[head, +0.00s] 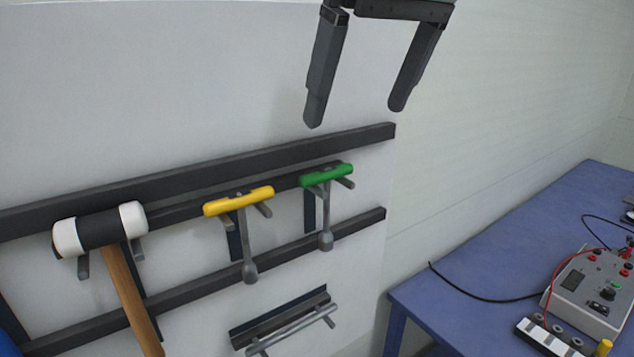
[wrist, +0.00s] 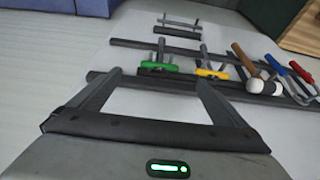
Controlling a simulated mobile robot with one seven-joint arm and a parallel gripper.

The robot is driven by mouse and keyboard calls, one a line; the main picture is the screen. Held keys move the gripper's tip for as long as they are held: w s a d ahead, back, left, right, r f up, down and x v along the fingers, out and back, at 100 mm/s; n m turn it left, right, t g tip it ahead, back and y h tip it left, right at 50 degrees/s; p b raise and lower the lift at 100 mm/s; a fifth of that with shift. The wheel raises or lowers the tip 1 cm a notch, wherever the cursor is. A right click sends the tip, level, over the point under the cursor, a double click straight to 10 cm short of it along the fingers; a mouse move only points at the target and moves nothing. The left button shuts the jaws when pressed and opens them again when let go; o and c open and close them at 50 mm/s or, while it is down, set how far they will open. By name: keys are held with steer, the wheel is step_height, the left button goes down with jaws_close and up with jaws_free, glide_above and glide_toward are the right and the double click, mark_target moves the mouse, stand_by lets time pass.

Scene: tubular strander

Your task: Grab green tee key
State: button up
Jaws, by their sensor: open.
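The green tee key (head: 327,176) hangs by its crossbar on a pair of pegs on the wall rack, its grey shaft pointing down to a socket end. In the wrist view the green tee key (wrist: 158,67) shows between my fingers, beyond their tips. My gripper (head: 357,115) is open and empty, above the green tee key and apart from it. Both fingers of my gripper also show in the wrist view (wrist: 158,80).
A yellow-handled tee key (head: 239,201) hangs left of the green one, and a mallet (head: 101,229) farther left. Dark rails (head: 200,187) cross the white panel. A grey bar (head: 290,330) sits below. A blue table (head: 470,250) with an electrical instrument (head: 592,293) stands at right.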

mark_target(331, 174)
steer(key=shift+w+a+b+x, duration=0.15)
steer(key=shift+x, duration=4.05)
steer(key=shift+w+a+b+x, duration=0.15)
steer(key=shift+x, duration=4.05)
steer(key=shift+r, duration=0.2)
steer(key=c, duration=1.2)
